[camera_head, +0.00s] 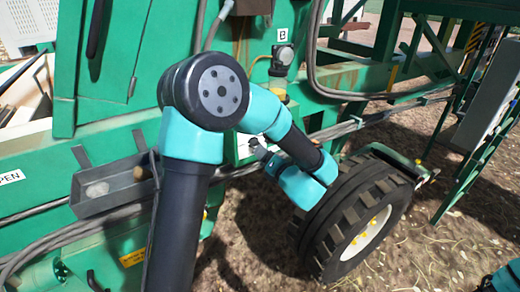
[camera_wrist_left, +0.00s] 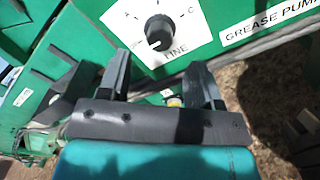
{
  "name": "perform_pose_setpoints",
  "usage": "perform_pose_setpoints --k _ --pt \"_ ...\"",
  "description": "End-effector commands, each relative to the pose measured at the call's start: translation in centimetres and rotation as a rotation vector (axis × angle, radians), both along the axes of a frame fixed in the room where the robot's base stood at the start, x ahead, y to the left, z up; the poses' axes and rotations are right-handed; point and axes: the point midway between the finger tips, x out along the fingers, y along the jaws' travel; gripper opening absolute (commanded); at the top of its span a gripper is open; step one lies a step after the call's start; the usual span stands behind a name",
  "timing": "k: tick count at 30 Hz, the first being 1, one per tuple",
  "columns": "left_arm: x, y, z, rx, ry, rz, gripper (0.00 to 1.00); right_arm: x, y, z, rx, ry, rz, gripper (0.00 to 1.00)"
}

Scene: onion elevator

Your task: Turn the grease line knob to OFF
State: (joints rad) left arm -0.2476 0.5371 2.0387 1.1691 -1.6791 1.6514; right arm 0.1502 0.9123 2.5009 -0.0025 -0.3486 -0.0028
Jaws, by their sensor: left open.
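The grease line knob (camera_wrist_left: 158,31) is a round black knob on a white panel (camera_wrist_left: 185,45) in the left wrist view. The letters A and C and the word LINE show around it; no OFF mark is readable. A small light mark shows on the knob, but its exact setting is unclear. My left gripper (camera_wrist_left: 160,78) is open and empty. Its two dark fingers lie to either side below the knob in the picture, apart from it. In the head view my left arm hides the knob and most of the panel. My right gripper is not in view.
A GREASE PUMP label (camera_wrist_left: 268,20) is beside the panel. The green machine carries a grey metal tray (camera_head: 115,185), cables and pipes. A gauge (camera_head: 284,55) under a B label stands behind my arm. A large tyre (camera_head: 350,215) is at lower right, on straw-strewn ground.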

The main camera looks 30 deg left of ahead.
Motion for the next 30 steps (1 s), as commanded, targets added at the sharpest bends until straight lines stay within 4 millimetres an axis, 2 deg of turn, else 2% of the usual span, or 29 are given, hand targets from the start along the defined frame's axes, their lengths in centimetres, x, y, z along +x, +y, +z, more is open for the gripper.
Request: perform_pose_setpoints --k 1,6,15,21,30 --pt "-0.4 -1.1 0.0 0.000 0.001 -0.004 0.58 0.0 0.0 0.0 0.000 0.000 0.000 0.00" --pt "-2.1 -3.9 0.0 0.000 0.000 -0.004 0.58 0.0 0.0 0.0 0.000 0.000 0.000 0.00" --pt "-4.6 -8.5 0.0 0.000 0.000 -0.003 0.58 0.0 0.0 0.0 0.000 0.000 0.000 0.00" --pt "-5.4 -9.8 0.0 -0.001 -0.001 -0.001 0.58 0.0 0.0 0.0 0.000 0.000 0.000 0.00" --pt "-5.5 -9.8 0.0 -0.001 -0.001 0.001 0.58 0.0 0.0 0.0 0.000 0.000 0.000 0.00"
